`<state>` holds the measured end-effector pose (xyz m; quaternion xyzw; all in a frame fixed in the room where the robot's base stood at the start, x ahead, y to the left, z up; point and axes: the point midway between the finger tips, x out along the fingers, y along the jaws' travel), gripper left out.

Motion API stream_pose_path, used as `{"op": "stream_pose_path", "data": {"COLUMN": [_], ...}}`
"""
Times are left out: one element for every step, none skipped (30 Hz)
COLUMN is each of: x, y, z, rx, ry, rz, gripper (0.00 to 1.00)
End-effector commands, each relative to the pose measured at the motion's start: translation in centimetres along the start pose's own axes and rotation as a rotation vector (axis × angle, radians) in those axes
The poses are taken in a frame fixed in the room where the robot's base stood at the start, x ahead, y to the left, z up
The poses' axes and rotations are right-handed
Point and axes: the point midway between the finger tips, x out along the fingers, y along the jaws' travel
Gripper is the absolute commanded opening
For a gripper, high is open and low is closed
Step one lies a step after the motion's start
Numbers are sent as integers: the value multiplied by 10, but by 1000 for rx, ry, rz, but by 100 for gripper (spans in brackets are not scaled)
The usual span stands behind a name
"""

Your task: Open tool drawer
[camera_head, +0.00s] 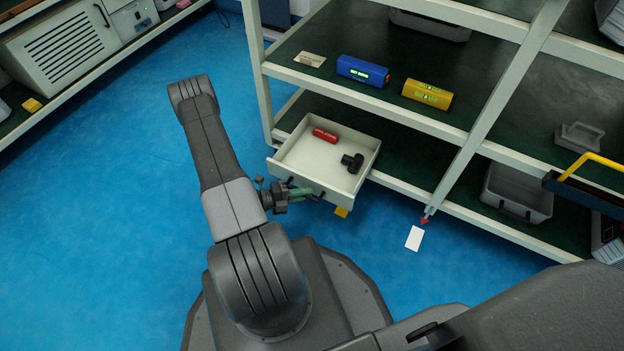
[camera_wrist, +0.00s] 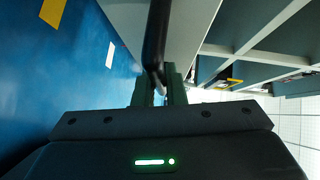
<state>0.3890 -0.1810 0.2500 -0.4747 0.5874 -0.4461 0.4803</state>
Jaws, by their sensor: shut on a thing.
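The tool drawer (camera_head: 342,176) is a cream open-topped box under the rack's middle shelf. It stands well out from the rack, and its inside shows in the head view. A red tool (camera_head: 325,135) and a black tool (camera_head: 352,162) lie in it. My gripper (camera_head: 308,194) is at the drawer's front panel. In the wrist view my gripper (camera_wrist: 161,92) has its greenish fingers shut on the dark drawer handle (camera_wrist: 157,45). The pale drawer front (camera_wrist: 188,35) rises beside the handle. The handle is mostly hidden by my gripper in the head view.
A blue device (camera_head: 362,71) and a yellow device (camera_head: 427,94) sit on the shelf above. A grey bin (camera_head: 517,193) stands on the lower shelf at right. A white card (camera_head: 414,238) lies on the blue floor. Open floor lies at left.

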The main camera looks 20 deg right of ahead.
Motion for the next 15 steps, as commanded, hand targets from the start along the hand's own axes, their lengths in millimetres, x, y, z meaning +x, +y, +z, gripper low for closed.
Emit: {"op": "stream_pose_path", "data": {"x": [-7,-10,-13,-15,-17,-19,-21,-22,-23,-24,-25,-26,-26,-26,-26], "y": [2,3,4,4,5,6,6,6,7,7,8,8,8,8,8], "z": [-5,-8,-11,-13,-15,-18,-19,-21,-22,-23,-24,-24,-25,-25,-25], "rx": [-3,-3,-2,-1,-1,-1,-1,-1,-1,-1,-1,0,0,0,0], "ry": [-5,-5,-5,-4,-4,-4,-4,-3,-3,-2,-2,-2,-2,-2,-2], "rz": [0,0,0,0,0,0,0,0,1,1,1,1,1,2,2], "gripper": [0,0,0,0,0,0,0,0,0,0,0,0,0,0,0]}}
